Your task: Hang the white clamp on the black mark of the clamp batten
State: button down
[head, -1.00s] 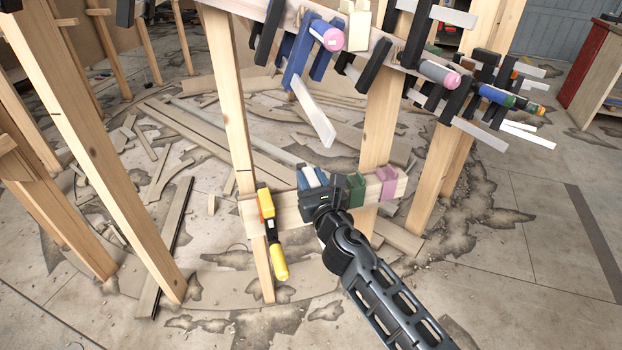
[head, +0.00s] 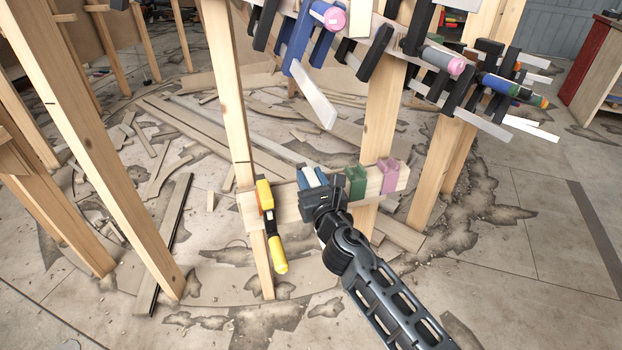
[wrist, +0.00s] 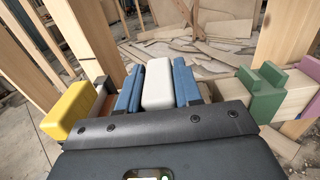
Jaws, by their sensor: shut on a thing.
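The white clamp (wrist: 158,84) shows as a white block between two blue pieces in the wrist view. I cannot tell whether the blue pieces are part of it or finger pads. My gripper (head: 314,184) is shut on it, with a dark finger part at each side. In the head view the white clamp (head: 312,177) is a small pale strip at the clamp batten (head: 287,208), between the yellow and green clamps. I cannot tell whether it rests on the batten or hangs just in front. The black mark is not visible; my gripper covers that stretch of batten.
A yellow clamp (head: 265,197) hangs left on the batten; green (head: 355,181) and purple (head: 389,172) clamps sit right, the green one close. Above, a stringer carries several clamps, including a blue one with a pink-ended handle (head: 333,18). Wooden posts (head: 232,110) stand around.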

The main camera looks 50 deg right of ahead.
jog(key=shift+f, duration=0.1)
jog(key=shift+f+b, duration=0.4)
jog(key=shift+b, duration=0.05)
jog(key=c, duration=1)
grip_release()
jog(key=o, duration=0.3)
jog(key=shift+f, duration=0.1)
jog(key=shift+b+v, duration=0.4)
jog(key=shift+v, duration=3.55)
